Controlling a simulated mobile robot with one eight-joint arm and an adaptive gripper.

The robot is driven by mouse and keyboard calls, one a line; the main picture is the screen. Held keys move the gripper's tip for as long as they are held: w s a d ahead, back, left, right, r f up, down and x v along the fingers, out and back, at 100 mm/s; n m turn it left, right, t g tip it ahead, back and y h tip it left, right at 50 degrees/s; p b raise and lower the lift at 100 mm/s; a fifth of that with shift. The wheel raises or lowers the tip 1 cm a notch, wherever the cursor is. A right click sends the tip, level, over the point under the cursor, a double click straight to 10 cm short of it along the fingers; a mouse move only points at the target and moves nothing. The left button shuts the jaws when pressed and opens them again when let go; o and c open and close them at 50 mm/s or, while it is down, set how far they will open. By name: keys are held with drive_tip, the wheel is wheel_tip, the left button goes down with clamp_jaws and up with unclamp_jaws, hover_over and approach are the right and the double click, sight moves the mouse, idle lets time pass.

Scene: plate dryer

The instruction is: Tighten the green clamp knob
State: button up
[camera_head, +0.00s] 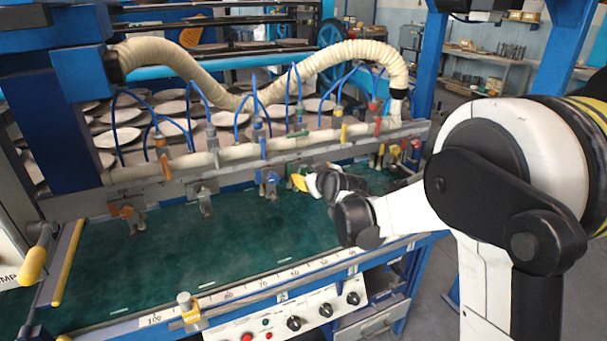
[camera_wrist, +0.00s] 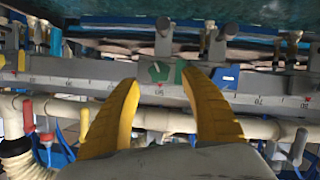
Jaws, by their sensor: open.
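The green clamp knob (camera_wrist: 158,73) shows in the wrist view on the grey rail, just beyond and between my fingertips. A second green piece lies close to its right, by the right fingertip. My gripper (camera_wrist: 163,84) has its two yellow fingers spread, with a gap between them and nothing held. I cannot tell whether a finger touches the clamp. In the head view my gripper (camera_head: 299,182) is at the rail, to the right of the blue clamp (camera_head: 268,183).
The blue clamp also shows in the wrist view (camera_wrist: 225,77), right of the green one. An orange clamp (camera_head: 127,211) and a grey clamp (camera_head: 201,197) sit further left. Coloured valves and blue hoses line the pipe above. The green table surface (camera_head: 200,250) is clear in front.

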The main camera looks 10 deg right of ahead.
sight(305, 171)
drive_tip(key=b+x, duration=0.1)
drive_tip(key=x, duration=0.4)
clamp_jaws()
